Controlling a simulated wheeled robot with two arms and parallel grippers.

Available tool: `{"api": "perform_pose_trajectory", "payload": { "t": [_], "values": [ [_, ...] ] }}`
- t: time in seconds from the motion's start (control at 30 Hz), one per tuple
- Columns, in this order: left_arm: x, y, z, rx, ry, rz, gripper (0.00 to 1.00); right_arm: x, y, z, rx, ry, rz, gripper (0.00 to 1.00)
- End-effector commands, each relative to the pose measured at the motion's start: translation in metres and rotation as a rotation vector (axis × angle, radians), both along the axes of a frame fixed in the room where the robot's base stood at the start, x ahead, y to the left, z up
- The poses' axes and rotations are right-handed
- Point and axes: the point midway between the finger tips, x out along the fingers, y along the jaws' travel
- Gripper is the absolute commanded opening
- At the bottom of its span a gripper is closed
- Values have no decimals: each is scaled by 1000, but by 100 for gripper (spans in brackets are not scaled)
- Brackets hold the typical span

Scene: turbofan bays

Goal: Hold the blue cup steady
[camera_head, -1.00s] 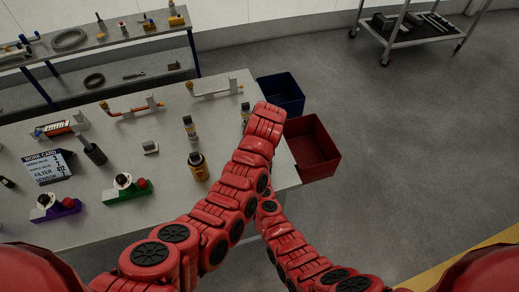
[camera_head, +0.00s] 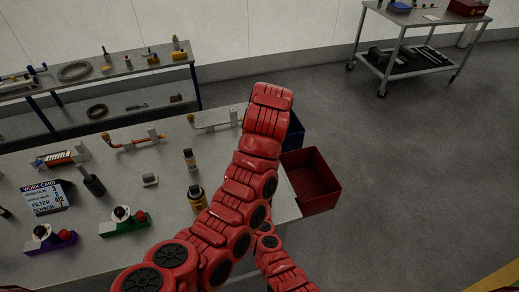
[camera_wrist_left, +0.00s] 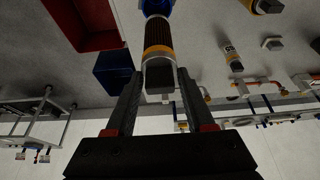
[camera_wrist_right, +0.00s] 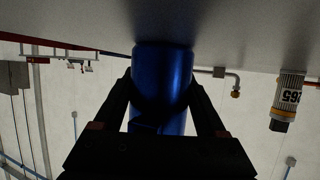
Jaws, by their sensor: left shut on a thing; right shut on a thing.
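The blue cup (camera_wrist_right: 165,75) is a shiny blue cylinder, and in the right wrist view my right gripper (camera_wrist_right: 160,92) is shut around it. In the left wrist view my left gripper (camera_wrist_left: 158,78) is shut on a dark ribbed cartridge (camera_wrist_left: 158,38) with orange bands. A blue rounded part (camera_wrist_left: 157,6) shows at the cartridge's far end, cut by the picture edge; I cannot tell whether they touch. In the head view my red arms hide both grippers and the cup.
The grey bench (camera_head: 165,205) holds a yellow-banded canister (camera_head: 197,198), a small bottle (camera_head: 190,160), a work card (camera_head: 45,197) and clamps. A red bin (camera_head: 312,182) and a partly hidden blue bin (camera_head: 296,130) stand at its right end. A cart (camera_head: 420,50) stands farther back; floor between is clear.

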Motion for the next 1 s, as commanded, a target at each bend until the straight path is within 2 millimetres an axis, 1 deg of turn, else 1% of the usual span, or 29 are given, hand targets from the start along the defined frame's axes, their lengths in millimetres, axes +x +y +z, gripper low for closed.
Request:
{"api": "perform_pose_trajectory", "payload": {
  "t": [0.03,0.13,0.43,0.47,0.5,0.6,0.87,1.0],
  "values": [
    [1,1,5,0,-2,1,0,0,0,0,0,0,0,2],
    [0,0,10,1,-3,-1,0,0,0,0,0,0,0,2],
    [0,1,12,3,-2,0,0,0,0,0,0,0,0,2],
    [0,1,12,3,-2,0,0,0,0,0,0,0,0,75],
    [0,1,12,3,-2,0,0,0,0,0,0,0,0,82],
    [0,1,12,3,-2,0,0,0,0,0,0,0,0,100],
    [0,1,12,3,-2,0,0,-1,0,0,0,0,0,100],
    [0,1,12,3,-2,0,0,-7,0,1,-1,0,0,100]
  ]
}}
